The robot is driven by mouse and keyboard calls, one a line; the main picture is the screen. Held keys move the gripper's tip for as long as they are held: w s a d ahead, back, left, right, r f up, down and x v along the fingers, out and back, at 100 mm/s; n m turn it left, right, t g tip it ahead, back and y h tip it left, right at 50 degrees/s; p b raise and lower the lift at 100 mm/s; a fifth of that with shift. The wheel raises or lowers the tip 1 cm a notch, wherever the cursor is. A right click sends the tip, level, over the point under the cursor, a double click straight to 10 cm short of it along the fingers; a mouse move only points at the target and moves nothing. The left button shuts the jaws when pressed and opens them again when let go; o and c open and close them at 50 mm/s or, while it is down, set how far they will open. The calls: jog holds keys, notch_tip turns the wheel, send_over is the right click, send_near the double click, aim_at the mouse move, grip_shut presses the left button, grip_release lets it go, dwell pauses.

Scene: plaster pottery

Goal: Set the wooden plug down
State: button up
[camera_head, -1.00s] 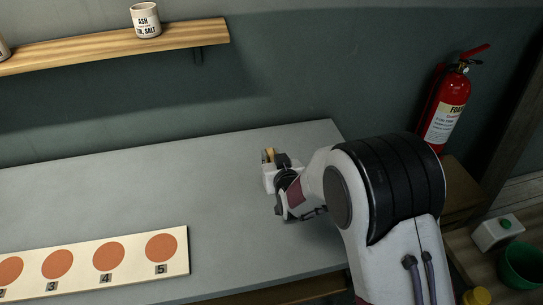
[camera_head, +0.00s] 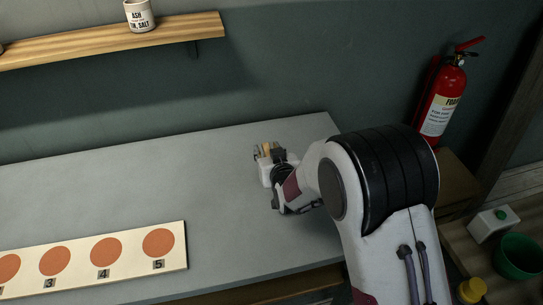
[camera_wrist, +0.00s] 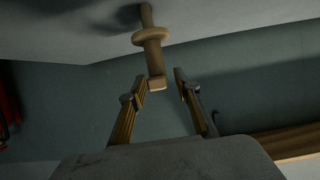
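The wooden plug (camera_wrist: 153,55) is a light brown turned piece with a wide collar. In the wrist view it stands out from the grey table top (camera_wrist: 60,28), which shows along the upper edge, and its near end lies at the gap between my fingertips. My gripper (camera_wrist: 162,77) is open, with a finger on each side of that end and visible gaps. In the head view my gripper (camera_head: 267,152) is low over the right part of the table, fingers spread. The plug is too small and covered there to tell apart from the fingers.
A cream board (camera_head: 80,269) with numbered orange discs lies at the table's front left. The table's middle and back are clear. A wooden shelf (camera_head: 80,50) with a labelled white jar (camera_head: 139,15) hangs above. A red fire extinguisher (camera_head: 443,100) is at the right.

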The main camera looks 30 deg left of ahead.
jog(key=shift+r, duration=0.1)
jog(key=v, duration=1.2)
dwell(0.9)
jog(key=d+r+m+h, duration=0.2)
jog(key=d+r, duration=0.2)
jog(key=d, duration=0.5)
jog(key=d+r+m+h, duration=0.15)
jog(key=d+r, duration=0.25)
jog(key=d, duration=0.5)
jog(key=d+r+m+h, duration=0.15)
jog(key=d+r, duration=0.25)
jog(key=d, duration=0.6)
jog(key=s+d+r+m+g+h, duration=0.1)
jog(key=s+d+m+g+h, duration=0.3)
jog(key=s+d, duration=1.4)
jog(key=s, duration=0.3)
jog(key=shift+r+h, duration=0.25)
jog(key=shift+h, duration=0.05)
jog(key=shift+s+d, duration=0.1)
